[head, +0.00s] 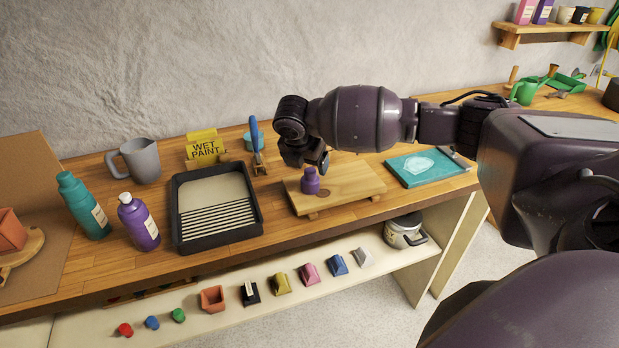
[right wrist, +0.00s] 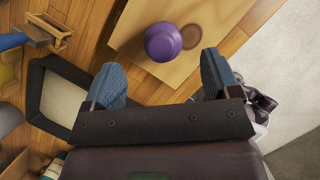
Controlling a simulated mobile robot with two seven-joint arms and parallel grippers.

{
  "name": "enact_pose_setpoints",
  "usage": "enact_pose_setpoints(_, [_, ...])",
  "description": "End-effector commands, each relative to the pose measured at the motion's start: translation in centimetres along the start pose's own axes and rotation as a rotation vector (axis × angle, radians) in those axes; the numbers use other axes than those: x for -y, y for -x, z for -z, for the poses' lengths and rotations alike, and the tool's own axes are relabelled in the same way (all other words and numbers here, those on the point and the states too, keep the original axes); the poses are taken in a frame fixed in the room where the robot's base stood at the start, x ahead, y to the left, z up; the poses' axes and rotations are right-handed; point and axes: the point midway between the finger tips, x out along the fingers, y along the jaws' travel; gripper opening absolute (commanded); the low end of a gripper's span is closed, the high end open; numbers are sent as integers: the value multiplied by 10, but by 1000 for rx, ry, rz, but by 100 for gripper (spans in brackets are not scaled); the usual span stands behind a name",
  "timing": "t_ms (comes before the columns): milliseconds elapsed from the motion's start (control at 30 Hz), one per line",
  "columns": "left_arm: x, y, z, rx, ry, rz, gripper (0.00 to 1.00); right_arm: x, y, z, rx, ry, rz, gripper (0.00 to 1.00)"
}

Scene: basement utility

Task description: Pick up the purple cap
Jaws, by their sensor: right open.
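The purple cap (head: 310,181) stands on a low wooden board on the workbench. It also shows in the right wrist view (right wrist: 163,42), near the top, beyond and between my fingers. My right gripper (head: 318,164) is just above the cap in the head view. In the right wrist view my right gripper (right wrist: 162,82) has its two blue fingertips wide apart, with nothing between them. The cap appears apart from both fingers. My left gripper is in neither view.
The wooden board (head: 352,184) also holds a dark round spot beside the cap. A black paint tray (head: 254,226) and a purple bottle (head: 138,222) stand to the left. A teal book-like panel (head: 426,168) lies to the right. Bare bench shows around the board.

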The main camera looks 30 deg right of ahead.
Motion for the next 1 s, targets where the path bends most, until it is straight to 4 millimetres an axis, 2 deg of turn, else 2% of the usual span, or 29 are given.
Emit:
enact_pose_setpoints(267, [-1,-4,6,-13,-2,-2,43,1,-19,2,0,0,2,82])
enact_pose_setpoints(600, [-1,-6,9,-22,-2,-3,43,4,-60,8,0,-1,1,82])
enact_pose_setpoints(900, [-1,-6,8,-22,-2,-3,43,3,-64,8,0,0,-1,82])
enact_pose_setpoints(933, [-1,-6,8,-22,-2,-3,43,3,-64,8,0,0,-1,81])
enact_pose_setpoints(1000, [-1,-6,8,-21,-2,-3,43,3,-64,8,0,0,-1,70])
